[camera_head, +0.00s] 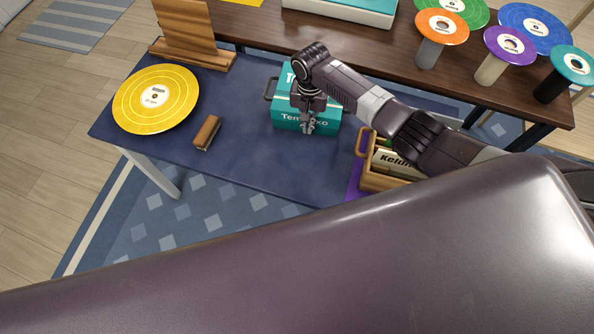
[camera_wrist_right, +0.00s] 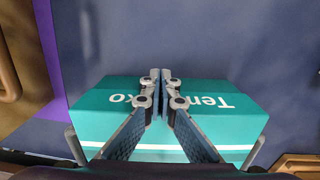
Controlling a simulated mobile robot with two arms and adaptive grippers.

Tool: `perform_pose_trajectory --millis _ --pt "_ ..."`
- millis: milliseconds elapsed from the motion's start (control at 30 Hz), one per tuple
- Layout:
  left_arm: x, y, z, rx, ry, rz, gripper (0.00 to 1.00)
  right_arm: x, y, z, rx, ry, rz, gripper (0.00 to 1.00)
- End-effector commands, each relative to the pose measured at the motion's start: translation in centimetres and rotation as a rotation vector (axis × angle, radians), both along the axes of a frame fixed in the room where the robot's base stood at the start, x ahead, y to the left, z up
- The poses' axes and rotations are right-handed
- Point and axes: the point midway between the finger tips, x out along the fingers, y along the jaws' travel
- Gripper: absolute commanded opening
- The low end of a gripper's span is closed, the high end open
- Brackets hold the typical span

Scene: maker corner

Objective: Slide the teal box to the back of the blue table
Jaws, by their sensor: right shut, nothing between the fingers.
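The teal box (camera_head: 292,115) with white lettering stands on the blue table (camera_head: 250,165), toward its back edge. It has a handle on its left side. My right gripper (camera_head: 308,128) is shut and empty at the front face of the box, in front of the lettering. In the right wrist view the shut fingers (camera_wrist_right: 161,80) reach over the teal box (camera_wrist_right: 215,115), their tips at its lettered side; whether they touch it I cannot tell. My right arm hides part of the box in the head view. My left gripper is not in view.
A yellow disc (camera_head: 155,98), a wooden brush (camera_head: 207,132) and a wooden stand (camera_head: 190,50) are on the left of the blue table. A wooden crate (camera_head: 372,181) is to the right. A brown table (camera_head: 390,45) with several coloured discs stands behind. The front middle is clear.

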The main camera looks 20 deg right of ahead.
Motion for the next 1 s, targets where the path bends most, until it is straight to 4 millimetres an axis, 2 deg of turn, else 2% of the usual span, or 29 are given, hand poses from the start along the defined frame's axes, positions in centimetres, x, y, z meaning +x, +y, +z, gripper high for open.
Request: perform_pose_trajectory --millis 33,200,400,600,1000 --pt "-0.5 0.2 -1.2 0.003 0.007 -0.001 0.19 1.2 -0.5 -0.4 0.000 -0.008 -0.005 0.00" --pt "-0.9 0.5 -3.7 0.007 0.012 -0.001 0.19 4.1 -2.0 -0.5 0.000 -0.008 -0.005 0.00" --pt "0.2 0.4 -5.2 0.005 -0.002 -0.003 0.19 6.1 -3.1 -0.2 0.000 -0.007 -0.002 0.00" --pt "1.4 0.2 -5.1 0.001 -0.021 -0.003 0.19 6.3 -3.3 0.2 0.001 -0.004 0.001 0.00" --pt "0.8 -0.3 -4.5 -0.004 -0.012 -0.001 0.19 6.1 -3.3 0.4 0.002 -0.002 0.001 0.00"
